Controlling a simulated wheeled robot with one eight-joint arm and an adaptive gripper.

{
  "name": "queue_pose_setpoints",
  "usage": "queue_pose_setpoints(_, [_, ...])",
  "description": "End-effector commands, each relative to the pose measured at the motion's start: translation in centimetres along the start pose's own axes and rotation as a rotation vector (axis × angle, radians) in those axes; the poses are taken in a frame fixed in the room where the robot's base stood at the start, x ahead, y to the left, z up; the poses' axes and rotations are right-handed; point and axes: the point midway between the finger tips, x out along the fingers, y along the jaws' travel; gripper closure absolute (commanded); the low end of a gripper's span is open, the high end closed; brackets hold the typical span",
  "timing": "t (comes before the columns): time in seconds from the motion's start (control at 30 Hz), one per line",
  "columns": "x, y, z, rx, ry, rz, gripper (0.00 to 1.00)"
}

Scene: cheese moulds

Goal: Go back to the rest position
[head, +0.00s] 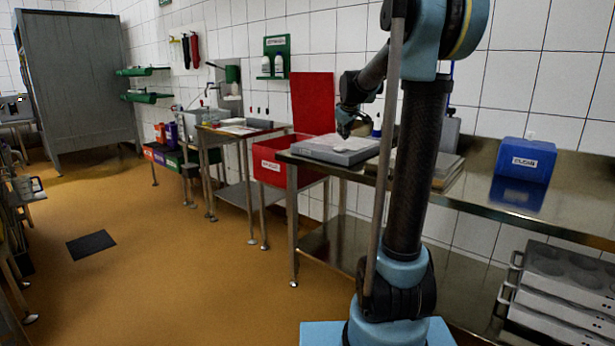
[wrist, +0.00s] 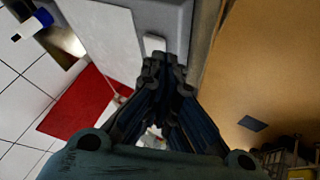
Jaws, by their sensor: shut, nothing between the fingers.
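My gripper (head: 344,132) is at the end of my arm, pointing down over the grey block mould (head: 345,153) on the steel table. In the wrist view its dark fingers (wrist: 163,62) meet at the tips and hold nothing. Below them lie the grey mould's edge, a white flat surface (wrist: 105,38) and a small white piece (wrist: 154,44). Whether the fingertips touch anything there I cannot tell.
A blue box (head: 523,162) stands on the table to the right. Grey mould trays (head: 560,290) are stacked at lower right. The brown floor (head: 190,270) at left is mostly clear.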

Motion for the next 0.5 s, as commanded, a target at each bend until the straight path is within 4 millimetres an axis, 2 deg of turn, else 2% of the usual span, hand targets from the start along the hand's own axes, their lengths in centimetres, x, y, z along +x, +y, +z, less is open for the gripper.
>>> queue_pose_setpoints(0.03, [-1.1, -1.0, 1.6, 0.023, -0.015, -0.010, 1.00])
queue_pose_setpoints(0.2, [-4.1, -4.5, 6.9, 0.106, -0.071, -0.045, 1.00])
queue_pose_setpoints(0.5, [-8.3, -11.2, 16.6, 0.254, -0.177, -0.097, 1.00])
